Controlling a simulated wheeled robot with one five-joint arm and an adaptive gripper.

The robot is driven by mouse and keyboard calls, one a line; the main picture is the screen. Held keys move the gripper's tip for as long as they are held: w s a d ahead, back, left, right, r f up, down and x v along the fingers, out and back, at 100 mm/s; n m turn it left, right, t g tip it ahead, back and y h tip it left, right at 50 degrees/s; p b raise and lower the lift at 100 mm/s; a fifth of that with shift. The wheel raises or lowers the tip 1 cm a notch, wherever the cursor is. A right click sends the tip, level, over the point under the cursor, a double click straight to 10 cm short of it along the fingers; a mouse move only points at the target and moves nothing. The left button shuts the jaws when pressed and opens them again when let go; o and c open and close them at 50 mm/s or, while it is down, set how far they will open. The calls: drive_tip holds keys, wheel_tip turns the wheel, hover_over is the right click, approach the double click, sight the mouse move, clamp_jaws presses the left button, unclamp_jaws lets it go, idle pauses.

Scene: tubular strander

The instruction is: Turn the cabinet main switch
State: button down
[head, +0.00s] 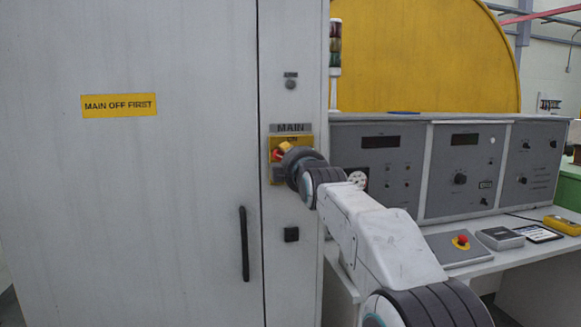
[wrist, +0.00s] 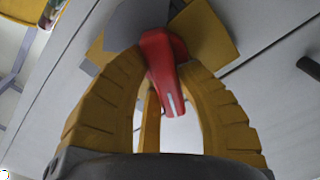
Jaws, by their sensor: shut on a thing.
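The cabinet main switch has a red handle (wrist: 160,65) on a yellow plate (head: 304,141), under a grey MAIN label (head: 291,128) on the cabinet's narrow right strip. In the head view only a bit of red (head: 277,154) shows beside my gripper (head: 284,149), so the handle's angle is hidden there. In the wrist view the yellow fingers of my gripper (wrist: 163,60) close around the red handle from both sides. The handle's free end, with a pale mark, points down between the fingers.
A black door handle (head: 244,244) and a MAIN OFF FIRST sign (head: 119,105) are on the cabinet door. To the right stands a control desk (head: 470,165) with a red emergency button (head: 462,240).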

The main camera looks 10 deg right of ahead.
drive_tip(key=shift+m, duration=0.3)
drive_tip(key=c, duration=0.8)
unclamp_jaws()
drive_tip(key=shift+c, duration=0.2)
drive_tip(key=s, duration=1.2)
